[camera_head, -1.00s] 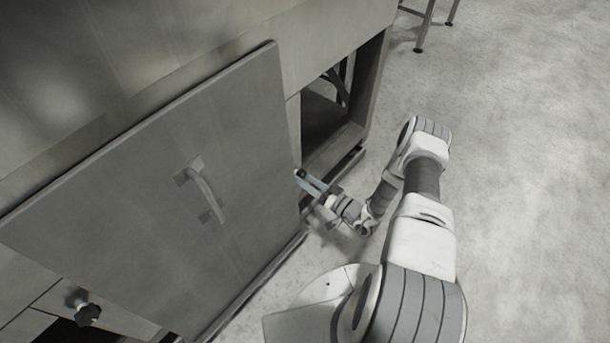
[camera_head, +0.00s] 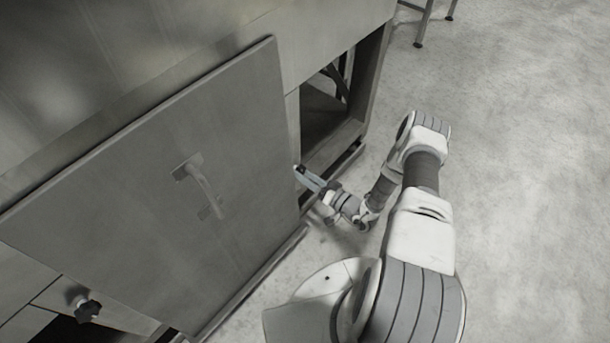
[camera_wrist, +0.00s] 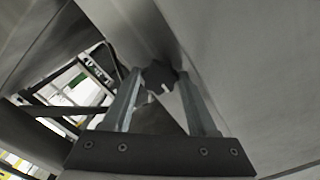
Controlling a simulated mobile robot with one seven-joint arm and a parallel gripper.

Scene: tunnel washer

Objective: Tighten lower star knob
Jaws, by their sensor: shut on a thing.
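The lower star knob (camera_wrist: 160,77) is dark and lobed, and shows in the wrist view between the tips of my gripper's two grey fingers. My gripper (camera_head: 299,171) is shut on it. In the head view my gripper reaches in at the right edge of the large grey door panel (camera_head: 150,190), beside the open frame, and the knob there is too small or hidden to make out clearly. Another dark star knob (camera_head: 88,311) sits at the lower left, below the panel, apart from my gripper.
The panel has a bar handle (camera_head: 205,190) on its face. Right of it is an open bay (camera_head: 322,110) with dark struts inside. Grey floor (camera_head: 520,150) lies clear to the right. Metal legs (camera_head: 424,25) stand at the top.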

